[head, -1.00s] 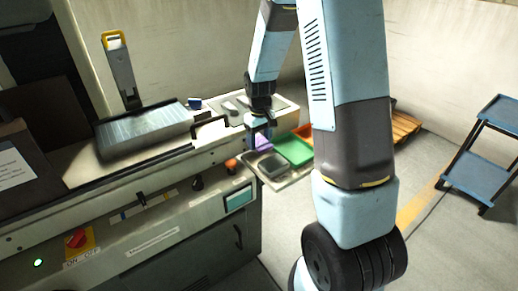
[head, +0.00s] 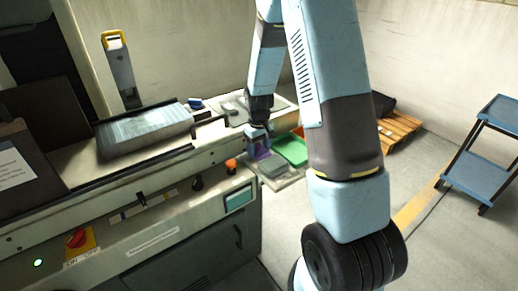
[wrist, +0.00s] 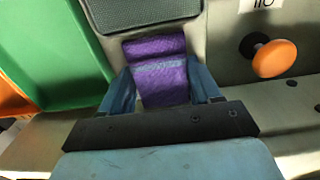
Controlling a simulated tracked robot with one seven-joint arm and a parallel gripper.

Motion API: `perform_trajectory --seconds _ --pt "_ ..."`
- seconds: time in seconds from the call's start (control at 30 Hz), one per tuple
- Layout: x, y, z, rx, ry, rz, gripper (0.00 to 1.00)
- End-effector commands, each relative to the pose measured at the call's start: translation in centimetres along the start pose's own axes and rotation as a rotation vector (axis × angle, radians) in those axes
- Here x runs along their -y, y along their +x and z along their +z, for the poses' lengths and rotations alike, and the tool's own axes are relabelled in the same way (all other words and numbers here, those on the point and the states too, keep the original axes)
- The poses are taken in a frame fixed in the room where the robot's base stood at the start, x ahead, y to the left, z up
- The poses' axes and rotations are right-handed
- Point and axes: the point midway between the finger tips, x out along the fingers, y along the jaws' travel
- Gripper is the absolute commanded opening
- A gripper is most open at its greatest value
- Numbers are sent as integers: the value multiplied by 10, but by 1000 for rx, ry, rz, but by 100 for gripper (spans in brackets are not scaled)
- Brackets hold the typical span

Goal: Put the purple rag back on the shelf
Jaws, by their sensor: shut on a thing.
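The purple rag (wrist: 162,72) is between the two blue fingers of my gripper (wrist: 160,85) in the wrist view, and the gripper is shut on it. In the head view the rag (head: 262,153) shows as a small purple patch just under my gripper (head: 257,141). It is at the left side of a pale side shelf (head: 288,181) at the machine's right end. I cannot tell whether the rag touches the shelf. A dark grey pad or tray (wrist: 140,10) lies close beyond the rag.
A green tray (head: 292,150) and an orange tray (wrist: 12,98) sit beside the grey one. An orange knob (wrist: 274,58) sticks out of the machine front near my gripper. A blue trolley (head: 482,168) and a wooden pallet (head: 397,130) stand right, on open floor.

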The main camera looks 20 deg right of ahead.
Motion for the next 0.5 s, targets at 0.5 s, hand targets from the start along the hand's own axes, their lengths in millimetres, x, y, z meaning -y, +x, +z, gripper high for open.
perform_trajectory --seconds 0.5 --pt "1 0 0 0 -1 0 88"
